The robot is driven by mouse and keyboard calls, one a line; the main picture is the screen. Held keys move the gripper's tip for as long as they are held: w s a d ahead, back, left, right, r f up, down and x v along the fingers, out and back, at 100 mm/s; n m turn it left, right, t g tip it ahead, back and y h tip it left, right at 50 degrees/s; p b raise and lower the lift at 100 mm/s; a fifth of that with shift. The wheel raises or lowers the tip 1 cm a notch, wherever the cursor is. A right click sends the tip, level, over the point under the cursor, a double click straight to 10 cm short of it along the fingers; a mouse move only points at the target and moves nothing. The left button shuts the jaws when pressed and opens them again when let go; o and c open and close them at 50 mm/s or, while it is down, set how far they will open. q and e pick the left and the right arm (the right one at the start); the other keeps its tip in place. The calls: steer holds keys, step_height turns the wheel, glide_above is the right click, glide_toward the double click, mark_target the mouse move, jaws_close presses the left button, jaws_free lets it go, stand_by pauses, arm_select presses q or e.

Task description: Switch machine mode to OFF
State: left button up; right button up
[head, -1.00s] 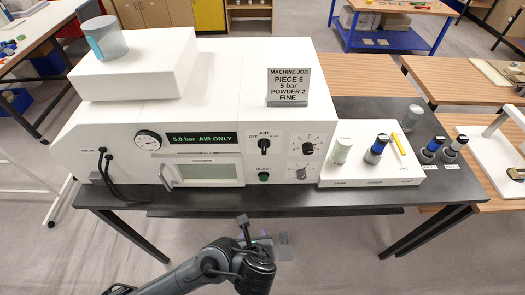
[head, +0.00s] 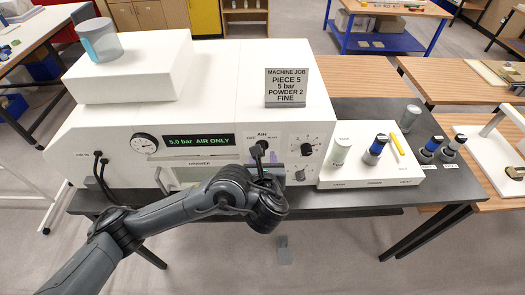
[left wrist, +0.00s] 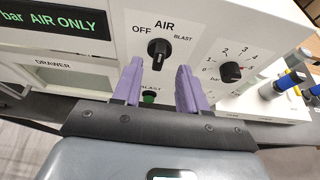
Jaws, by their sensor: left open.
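The white machine (head: 215,110) stands on a dark table, with a display (head: 198,141) reading "5.0 bar AIR ONLY". The green BLAST button (left wrist: 149,97) shows between the fingers. In the head view my left arm hides part of the panel below the knob (head: 262,145). My right gripper is not in view.
A numbered pressure knob (left wrist: 230,72) is right of the mode knob. A white tray (head: 372,182) with several containers stands right of the machine. A drawer (left wrist: 75,85) is at left. A job sign (head: 287,87) stands on top.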

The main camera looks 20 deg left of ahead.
arm_select(q)
steer(key=shift+b+x, duration=0.6)
steer(key=shift+x, duration=2.05)
jaws_close()
